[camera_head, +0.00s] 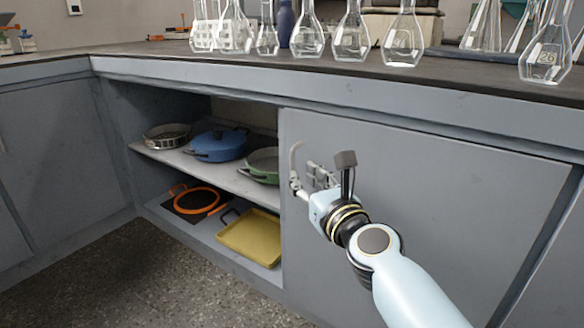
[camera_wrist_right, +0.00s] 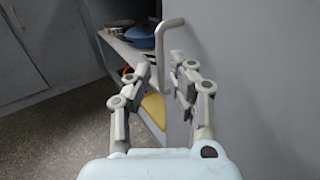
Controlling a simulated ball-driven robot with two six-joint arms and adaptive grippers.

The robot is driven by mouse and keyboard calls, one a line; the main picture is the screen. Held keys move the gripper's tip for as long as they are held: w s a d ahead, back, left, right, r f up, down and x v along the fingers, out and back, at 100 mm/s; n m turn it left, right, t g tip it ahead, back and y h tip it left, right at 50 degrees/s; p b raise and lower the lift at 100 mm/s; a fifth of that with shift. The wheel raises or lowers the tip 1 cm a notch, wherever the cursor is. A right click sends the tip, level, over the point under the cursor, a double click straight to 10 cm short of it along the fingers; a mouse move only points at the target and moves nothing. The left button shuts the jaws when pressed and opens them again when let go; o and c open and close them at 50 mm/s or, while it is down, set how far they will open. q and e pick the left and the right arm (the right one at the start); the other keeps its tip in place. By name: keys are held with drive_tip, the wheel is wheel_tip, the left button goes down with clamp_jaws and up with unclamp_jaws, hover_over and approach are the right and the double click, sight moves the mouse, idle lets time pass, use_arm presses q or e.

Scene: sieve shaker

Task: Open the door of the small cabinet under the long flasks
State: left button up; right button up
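The cabinet door (camera_head: 440,190) is a flat grey panel under the long flasks (camera_head: 404,40). Its pale bent handle (camera_head: 294,160) is near the panel's left edge. The handle also shows in the right wrist view (camera_wrist_right: 160,50), upright with its top bent to the right. My right gripper (camera_head: 308,178) is in front of the panel, at the handle. In the right wrist view its two fingers (camera_wrist_right: 160,76) are spread, with the handle's lower part between or just beyond the tips. I cannot tell whether they touch it. My left gripper is out of view.
Left of the panel, an open compartment has a shelf (camera_head: 190,163) with a blue pot (camera_head: 217,145) and other pans. A yellow tray (camera_head: 250,237) and an orange-rimmed pan (camera_head: 196,200) lie below. Several flasks stand near the counter's front edge. Floor (camera_head: 120,275) at the front left is clear.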

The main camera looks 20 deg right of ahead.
sight(293, 166)
drive_tip(key=w, duration=0.6)
drive_tip(key=shift+w+a+f, duration=0.1)
drive_tip(key=shift+w+a, duration=0.15)
drive_tip(key=shift+w, duration=0.1)
drive_tip(key=shift+c, duration=0.3)
clamp_jaws()
